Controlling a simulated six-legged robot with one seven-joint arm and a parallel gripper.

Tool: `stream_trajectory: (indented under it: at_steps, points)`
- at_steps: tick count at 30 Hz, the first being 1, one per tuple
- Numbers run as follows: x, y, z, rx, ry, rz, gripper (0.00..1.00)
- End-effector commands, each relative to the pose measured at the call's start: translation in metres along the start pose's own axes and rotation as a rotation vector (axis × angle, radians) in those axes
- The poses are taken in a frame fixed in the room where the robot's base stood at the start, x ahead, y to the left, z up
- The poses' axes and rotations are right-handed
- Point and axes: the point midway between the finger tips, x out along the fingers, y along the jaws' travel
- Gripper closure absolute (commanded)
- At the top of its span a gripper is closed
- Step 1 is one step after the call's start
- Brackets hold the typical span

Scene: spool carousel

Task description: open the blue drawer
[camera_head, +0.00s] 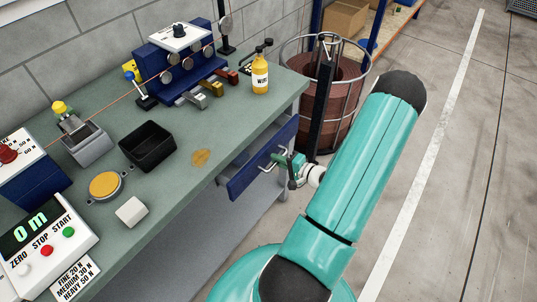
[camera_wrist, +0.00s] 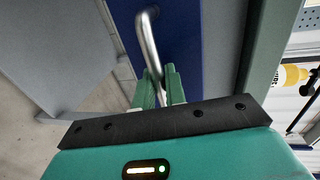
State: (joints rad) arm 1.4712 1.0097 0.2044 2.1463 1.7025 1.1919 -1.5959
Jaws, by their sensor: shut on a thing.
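The blue drawer (camera_head: 246,173) is under the front edge of the green-topped bench. Its front seems to stand slightly out from the bench, but I cannot tell how far. A silver bar handle (camera_head: 265,165) is on its front. My gripper (camera_head: 283,162) is at the handle's right end. In the wrist view, my gripper's green fingers (camera_wrist: 160,76) are shut on the handle (camera_wrist: 148,38), one on each side of the bar. The blue drawer front (camera_wrist: 180,28) is just behind it. The inside of the drawer is hidden.
The bench top (camera_head: 185,185) carries a black bin (camera_head: 148,150), a yellow bottle (camera_head: 260,75), a meter box (camera_head: 45,245) and a blue guide block (camera_head: 165,60). A brown barrel in a wire cage (camera_head: 345,80) stands beside the bench. Floor to the right is clear.

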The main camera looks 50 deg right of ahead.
Motion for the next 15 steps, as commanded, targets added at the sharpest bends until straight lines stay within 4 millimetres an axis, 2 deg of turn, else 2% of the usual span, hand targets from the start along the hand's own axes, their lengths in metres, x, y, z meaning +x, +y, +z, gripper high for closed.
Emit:
stream_trajectory:
  at_steps: [1,9,15]
  points:
    - [-0.013,0.003,-0.001,0.001,0.004,0.001,1.00]
    - [-0.082,0.017,-0.001,0.000,0.005,0.000,1.00]
    - [-0.124,0.025,-0.001,-0.001,0.003,-0.001,1.00]
